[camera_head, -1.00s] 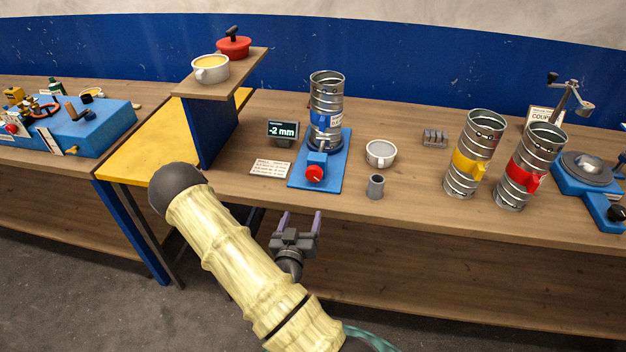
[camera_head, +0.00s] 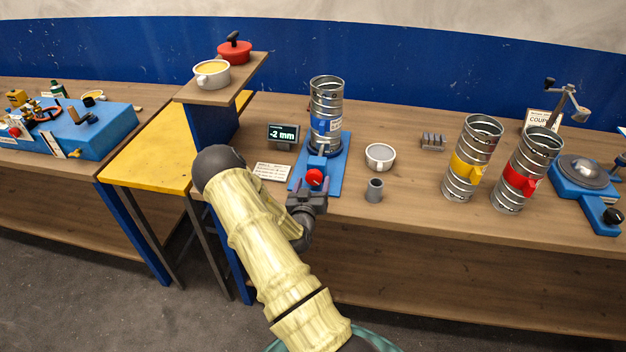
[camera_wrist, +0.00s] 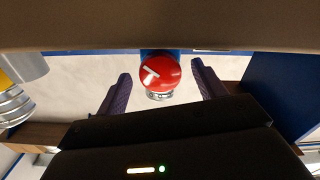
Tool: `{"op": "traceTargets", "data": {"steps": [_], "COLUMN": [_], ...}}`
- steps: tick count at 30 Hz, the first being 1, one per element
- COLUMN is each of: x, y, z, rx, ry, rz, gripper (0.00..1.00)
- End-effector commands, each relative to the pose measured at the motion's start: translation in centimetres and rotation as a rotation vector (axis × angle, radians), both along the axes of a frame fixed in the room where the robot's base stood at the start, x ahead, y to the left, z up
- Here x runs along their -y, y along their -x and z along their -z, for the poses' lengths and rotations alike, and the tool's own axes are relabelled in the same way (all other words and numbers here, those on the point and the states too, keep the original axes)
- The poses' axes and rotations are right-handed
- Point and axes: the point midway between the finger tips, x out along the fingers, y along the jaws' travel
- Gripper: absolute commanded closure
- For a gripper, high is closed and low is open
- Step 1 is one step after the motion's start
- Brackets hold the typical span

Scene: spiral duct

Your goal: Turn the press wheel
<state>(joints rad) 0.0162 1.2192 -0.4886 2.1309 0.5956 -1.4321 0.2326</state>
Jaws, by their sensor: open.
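The red press wheel (camera_head: 315,178) sits on the front of a blue press base (camera_head: 335,178) on the bench. A spiral duct with a blue band (camera_head: 325,112) stands upright on that base. In the wrist view the wheel (camera_wrist: 160,74) is a red disc with a white mark, between my two purple fingers and apart from both. My gripper (camera_wrist: 160,88) is open. In the head view my gripper (camera_head: 308,194) is just in front of the wheel, and its fingers are hard to make out there.
A small display (camera_head: 283,136) reads -2 mm. A white sieve-like cup (camera_head: 380,155) and a grey cylinder (camera_head: 374,190) stand right of the press. Ducts with yellow (camera_head: 470,170) and red (camera_head: 522,178) bands stand farther right. A raised shelf (camera_head: 222,86) rises at left.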

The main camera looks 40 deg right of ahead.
Motion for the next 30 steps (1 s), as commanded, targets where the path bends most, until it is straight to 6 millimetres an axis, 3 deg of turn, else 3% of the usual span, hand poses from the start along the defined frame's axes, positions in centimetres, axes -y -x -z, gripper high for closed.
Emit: {"op": "traceTargets", "data": {"steps": [12, 19, 30], "x": [0.9, 0.86, 0.86], "y": [-0.73, -0.73, -0.75], "z": [0.02, 0.01, 0.15], "rx": [0.0, 0.0, 0.032], "ry": [0.0, 0.0, -0.026], "rz": [0.0, 0.0, 0.001], "gripper": [0.3, 0.74, 0.75]}}
